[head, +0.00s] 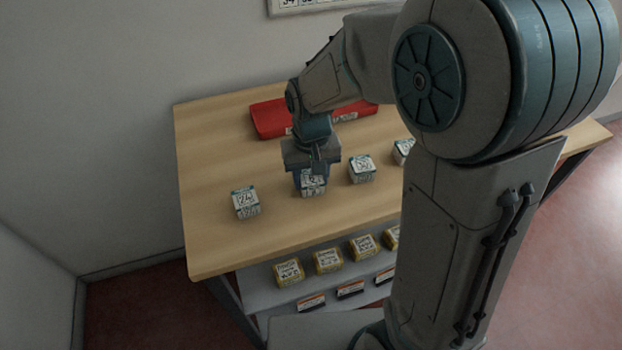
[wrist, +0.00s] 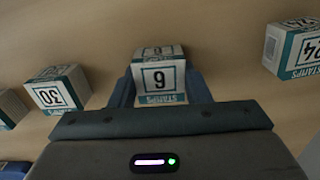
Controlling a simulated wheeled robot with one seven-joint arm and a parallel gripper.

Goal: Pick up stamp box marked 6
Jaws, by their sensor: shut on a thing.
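The stamp box marked 6 (wrist: 158,80) is a white cube with teal bands and the word STAMPS. In the wrist view it sits between both fingers of my gripper (wrist: 160,88), which is shut on it. In the head view the same box (head: 313,187) is under my gripper (head: 311,178), at the wooden counter top, and its upper part is partly covered by the fingers. I cannot tell whether it touches the counter.
Box 24 (head: 245,202) stands to the left and box 30 (head: 361,169) to the right, with another box (head: 403,150) beyond. A red tray (head: 270,118) lies behind. Yellow boxes (head: 327,260) sit on a shelf below the counter (head: 215,150). The counter's left part is clear.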

